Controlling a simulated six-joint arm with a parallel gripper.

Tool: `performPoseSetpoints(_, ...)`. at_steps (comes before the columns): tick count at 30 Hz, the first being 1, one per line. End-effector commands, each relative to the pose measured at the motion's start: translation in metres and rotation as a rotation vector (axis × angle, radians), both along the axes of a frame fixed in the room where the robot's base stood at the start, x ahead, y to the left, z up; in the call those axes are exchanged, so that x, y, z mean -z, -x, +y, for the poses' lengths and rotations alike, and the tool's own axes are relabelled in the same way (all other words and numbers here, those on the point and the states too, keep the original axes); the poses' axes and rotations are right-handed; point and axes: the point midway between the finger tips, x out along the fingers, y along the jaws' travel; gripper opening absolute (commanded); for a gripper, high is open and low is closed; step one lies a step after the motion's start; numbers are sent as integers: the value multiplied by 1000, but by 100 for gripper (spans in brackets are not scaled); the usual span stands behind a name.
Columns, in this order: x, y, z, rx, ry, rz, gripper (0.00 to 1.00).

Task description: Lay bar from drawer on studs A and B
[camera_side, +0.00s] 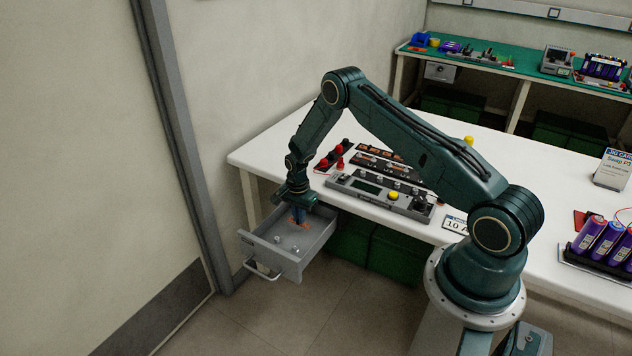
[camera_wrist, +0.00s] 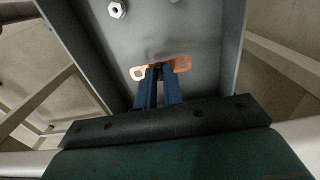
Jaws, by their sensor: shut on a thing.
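The copper bar (camera_wrist: 181,65) has a hole at each end and lies across my fingertips inside the drawer. My gripper (camera_wrist: 159,70) points down with its blue fingers shut on the middle of the bar. In the side view my gripper (camera_side: 297,221) is inside the open grey drawer (camera_side: 268,252), and the bar shows as a small orange patch. I cannot tell whether the bar touches the drawer floor. A grey device with studs (camera_side: 380,194) stands on the white table above the drawer. The letters marking studs A and B are too small to read.
Loose nuts (camera_wrist: 117,9) lie in the drawer. The drawer walls stand close around my gripper, and the table edge is right above. Red posts (camera_side: 340,160) and a dark strip (camera_side: 375,160) stand behind the device. Battery cells (camera_side: 606,240) sit at the right.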

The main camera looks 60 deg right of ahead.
Motion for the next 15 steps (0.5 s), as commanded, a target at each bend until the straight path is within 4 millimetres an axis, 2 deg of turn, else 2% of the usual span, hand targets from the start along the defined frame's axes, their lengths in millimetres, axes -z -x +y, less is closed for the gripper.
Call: performPoseSetpoints(15,-7,0,0,0,0,-1,0)
